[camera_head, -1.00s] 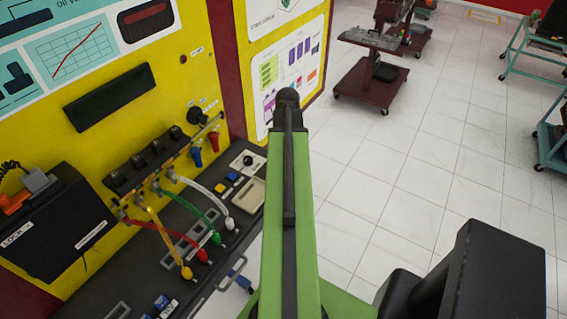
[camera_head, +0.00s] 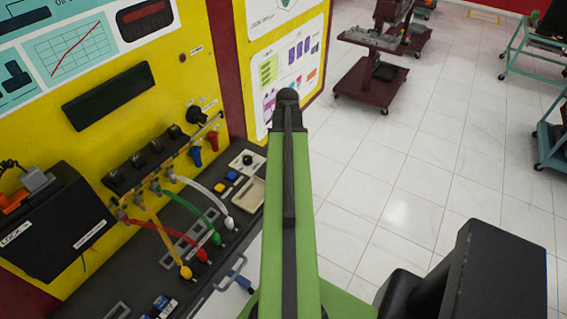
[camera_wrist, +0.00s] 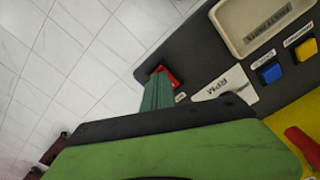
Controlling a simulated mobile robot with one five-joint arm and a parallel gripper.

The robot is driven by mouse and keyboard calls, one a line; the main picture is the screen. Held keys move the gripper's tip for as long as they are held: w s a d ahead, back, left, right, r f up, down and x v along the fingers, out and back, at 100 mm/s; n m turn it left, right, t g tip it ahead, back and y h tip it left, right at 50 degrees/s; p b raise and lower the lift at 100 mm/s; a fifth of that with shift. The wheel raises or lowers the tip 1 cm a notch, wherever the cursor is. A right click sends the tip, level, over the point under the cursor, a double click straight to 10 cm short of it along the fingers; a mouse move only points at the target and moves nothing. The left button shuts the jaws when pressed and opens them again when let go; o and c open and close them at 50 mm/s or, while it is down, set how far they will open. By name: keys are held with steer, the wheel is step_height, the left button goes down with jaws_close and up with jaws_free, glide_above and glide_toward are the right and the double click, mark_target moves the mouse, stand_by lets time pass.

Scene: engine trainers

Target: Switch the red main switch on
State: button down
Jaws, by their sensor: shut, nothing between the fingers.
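The red main switch (camera_wrist: 172,76) shows in the wrist view as a small red piece near the edge of the black control panel (camera_wrist: 178,50). My gripper (camera_wrist: 157,92) is shut, with its teal fingers right beside the switch and covering part of it. I cannot tell whether they touch, nor which position the switch is in. In the head view my green arm stretches forward; the switch and my gripper do not show there.
Near the switch are a white RPM plate (camera_wrist: 224,86), a blue button (camera_wrist: 270,72), a yellow button (camera_wrist: 305,49) and a beige tray (camera_wrist: 250,45). Coloured cables (camera_head: 205,215) arch over the panel to the left.

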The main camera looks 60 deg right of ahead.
steer(key=shift+f+b, duration=0.7)
steer(key=shift+f, duration=0.05)
steer(key=shift+r, duration=0.1)
step_height(320, 180, up, 7)
steer(key=p, duration=0.7)
steer(key=shift+s, duration=0.15)
stand_by(0.4)
